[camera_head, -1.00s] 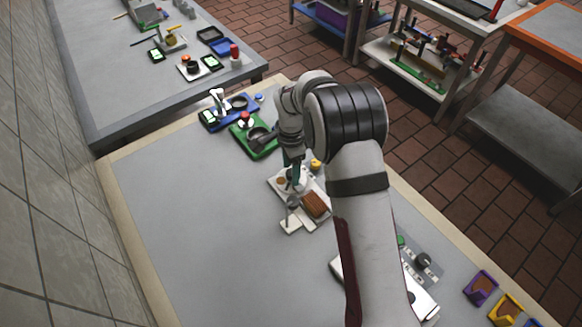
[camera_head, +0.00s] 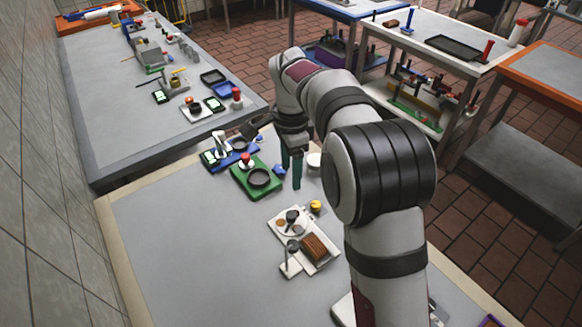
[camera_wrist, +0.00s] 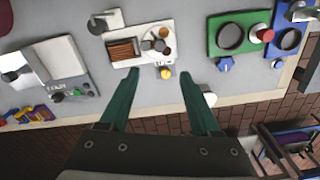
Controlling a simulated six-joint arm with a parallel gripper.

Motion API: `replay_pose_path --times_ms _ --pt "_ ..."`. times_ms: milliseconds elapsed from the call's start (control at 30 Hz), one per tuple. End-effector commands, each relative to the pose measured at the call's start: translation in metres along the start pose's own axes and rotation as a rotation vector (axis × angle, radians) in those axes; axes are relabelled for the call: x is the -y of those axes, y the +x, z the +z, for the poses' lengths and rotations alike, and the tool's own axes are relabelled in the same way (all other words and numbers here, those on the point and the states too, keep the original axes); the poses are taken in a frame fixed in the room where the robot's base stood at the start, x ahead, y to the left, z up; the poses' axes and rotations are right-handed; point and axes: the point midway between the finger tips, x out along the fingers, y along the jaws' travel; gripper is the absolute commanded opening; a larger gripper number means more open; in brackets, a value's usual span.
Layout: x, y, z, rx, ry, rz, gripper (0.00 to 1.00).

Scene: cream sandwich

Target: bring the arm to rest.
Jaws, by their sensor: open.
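My gripper (camera_head: 292,170) hangs above the table near its far right side, fingers pointing down. In the wrist view its two green fingers (camera_wrist: 158,98) are spread apart with nothing between them. In the head view it stands beside the green tray (camera_head: 268,186) and beyond the white tray (camera_head: 278,224). The white tray holds a brown block (camera_head: 314,246) that looks like bread, and small round dishes. My arm covers the table's right side in the head view.
A blue tray (camera_head: 213,165) lies behind the green one. A yellow-topped jar (camera_head: 316,206) stands by the white tray. A white appliance (camera_wrist: 48,70) shows at left in the wrist view. The table's left part (camera_head: 180,250) is clear. Another table (camera_head: 100,60) stands behind.

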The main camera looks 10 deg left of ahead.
Motion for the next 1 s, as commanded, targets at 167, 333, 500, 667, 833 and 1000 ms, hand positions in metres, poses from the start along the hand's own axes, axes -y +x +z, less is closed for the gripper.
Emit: replay_pose_path --times_ms 167,333,500,667,833,1000 --pt "0.0 -0.002 0.0 0.0 0.0 0.0 0.64" --pt "0.0 -0.002 0.0 0.0 0.0 0.0 0.64" --pt "-0.013 -0.011 -0.004 0.005 -0.019 -0.002 0.64" --pt "-0.125 -0.058 -0.02 0.053 -0.193 -0.021 0.64" --pt "-0.265 -0.055 0.004 0.103 -0.415 -0.065 0.64" --pt "-0.331 -0.027 0.032 0.122 -0.542 -0.098 0.64"
